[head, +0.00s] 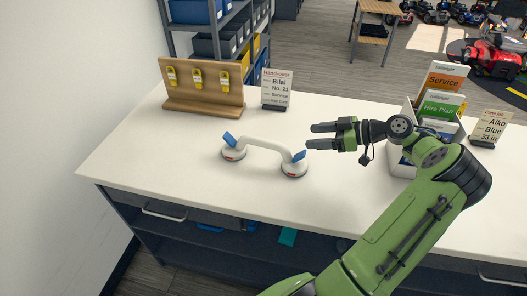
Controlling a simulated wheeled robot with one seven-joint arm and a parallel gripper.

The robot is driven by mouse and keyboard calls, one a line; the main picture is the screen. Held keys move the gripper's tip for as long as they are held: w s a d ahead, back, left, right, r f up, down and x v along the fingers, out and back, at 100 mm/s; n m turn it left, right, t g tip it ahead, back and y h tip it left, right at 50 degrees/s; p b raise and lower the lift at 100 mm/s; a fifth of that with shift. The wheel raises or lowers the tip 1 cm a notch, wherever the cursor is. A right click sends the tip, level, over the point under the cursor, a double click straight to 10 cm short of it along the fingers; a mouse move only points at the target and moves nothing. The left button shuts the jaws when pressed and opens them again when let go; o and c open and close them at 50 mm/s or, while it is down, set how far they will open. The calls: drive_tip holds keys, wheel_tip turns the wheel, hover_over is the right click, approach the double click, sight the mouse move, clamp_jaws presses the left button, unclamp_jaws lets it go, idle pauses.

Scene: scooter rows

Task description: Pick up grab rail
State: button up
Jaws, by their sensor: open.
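The grab rail (265,142) is a white handle with a round suction cup at each end and blue levers. It lies on the white counter (190,158), left of centre in the head view. My gripper (312,136) is open and empty, just right of the rail's right end and above the counter. Its two dark fingers point left, toward the rail, and appear apart from it. The exact height of the fingers over the counter cannot be told.
A wooden stand (203,103) with yellow items and a hand-over sign (276,90) stand behind the rail. The counter's front left is clear.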

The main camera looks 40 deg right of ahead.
sight(271, 141)
drive_tip(key=b+x, duration=0.1)
drive_tip(key=x, duration=1.4)
drive_tip(key=shift+s+a+f+b, duration=0.1)
drive_tip(key=shift+a+f+b, duration=0.1)
drive_tip(key=shift+b, duration=0.1)
drive_tip(key=shift+s, duration=0.1)
drive_tip(key=shift+d, duration=0.1)
clamp_jaws()
drive_tip(key=shift+r, duration=0.1)
